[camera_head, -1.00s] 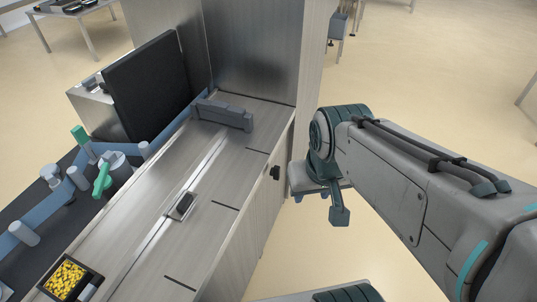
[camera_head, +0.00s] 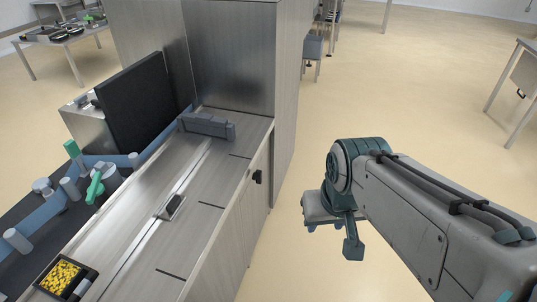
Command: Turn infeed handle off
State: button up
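A black handle (camera_head: 257,177) sticks out from the upper side wall of the long machine cabinet. Two green handles stand over the conveyor at the left, one upper (camera_head: 72,149) and one lower (camera_head: 95,187). I cannot tell which of these is the infeed handle, nor its setting. My gripper (camera_head: 325,226) hangs below the end of my arm, over open floor. It is to the right of the cabinet, apart from it and touching nothing that I can see. Its fingers are mostly hidden from above, so its opening does not show.
The cabinet top (camera_head: 190,232) carries a grey bar-shaped block (camera_head: 206,126) and a small dark device (camera_head: 171,207). A black tray of yellow pieces (camera_head: 61,277) sits front left. A tall metal housing (camera_head: 233,65) stands behind. Floor right of the cabinet is clear; a table (camera_head: 519,85) is far right.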

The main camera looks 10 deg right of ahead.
aim_at(257, 176)
jog(key=z, duration=0.05)
jog(key=i, duration=0.95)
jog(key=u, duration=0.45)
